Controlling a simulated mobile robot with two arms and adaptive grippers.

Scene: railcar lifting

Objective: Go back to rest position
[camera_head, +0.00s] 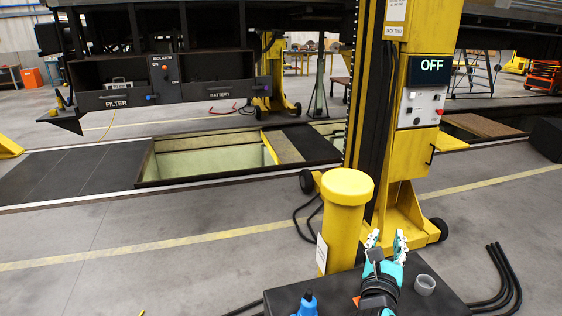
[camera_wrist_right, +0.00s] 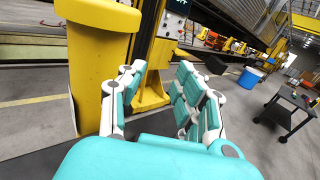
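My right gripper (camera_head: 386,243) points away from me above a dark flat surface (camera_head: 440,304) at the lower right of the head view. Its teal and white fingers are spread with nothing between them. The right wrist view also shows the open fingers (camera_wrist_right: 158,82), with the yellow post (camera_wrist_right: 95,50) just left of them. In the head view the yellow post (camera_head: 343,225) with a rounded cap stands left of the gripper; I cannot tell whether they touch. My left gripper is not in view.
A yellow lifting jack (camera_head: 405,165) with a display reading OFF stands behind the post. A grey ring (camera_head: 425,285) and a blue object (camera_head: 307,304) are on the dark surface. An open floor pit (camera_head: 205,160) lies beyond. The floor at left is clear.

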